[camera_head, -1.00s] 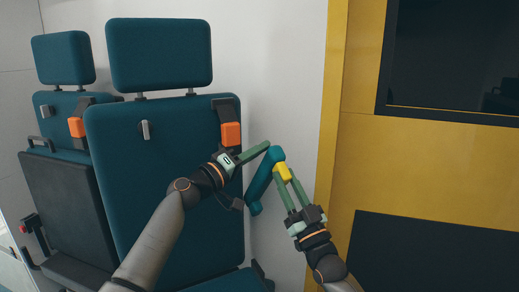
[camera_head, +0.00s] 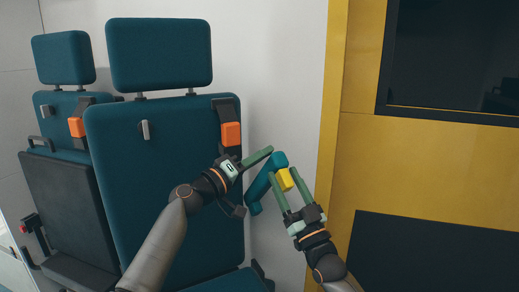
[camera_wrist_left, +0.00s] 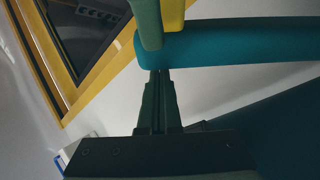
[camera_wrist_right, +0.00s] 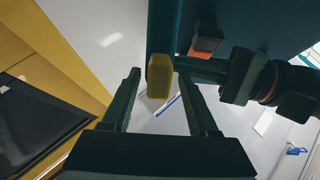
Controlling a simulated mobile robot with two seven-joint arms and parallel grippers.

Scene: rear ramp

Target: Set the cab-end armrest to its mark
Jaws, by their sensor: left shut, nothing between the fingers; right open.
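The teal armrest (camera_head: 262,188) sits beside the front seat's right edge, tilted, with a yellow block (camera_head: 285,180) at its upper end. The armrest also shows as a teal bar in the left wrist view (camera_wrist_left: 240,42). My left gripper (camera_head: 271,150) is shut and empty, its fingertips at the armrest's upper end; I cannot tell if they touch it. My right gripper (camera_head: 284,176) is open, with its fingers on either side of the yellow block. The right wrist view shows the yellow block (camera_wrist_right: 159,76) between the open fingers. I cannot make out a mark.
The front teal seat (camera_head: 165,190) with an orange buckle (camera_head: 231,134) stands left of the armrest. A second seat (camera_head: 62,60) is farther left. A white wall (camera_head: 285,80) is behind, and a yellow panel (camera_head: 400,165) is to the right.

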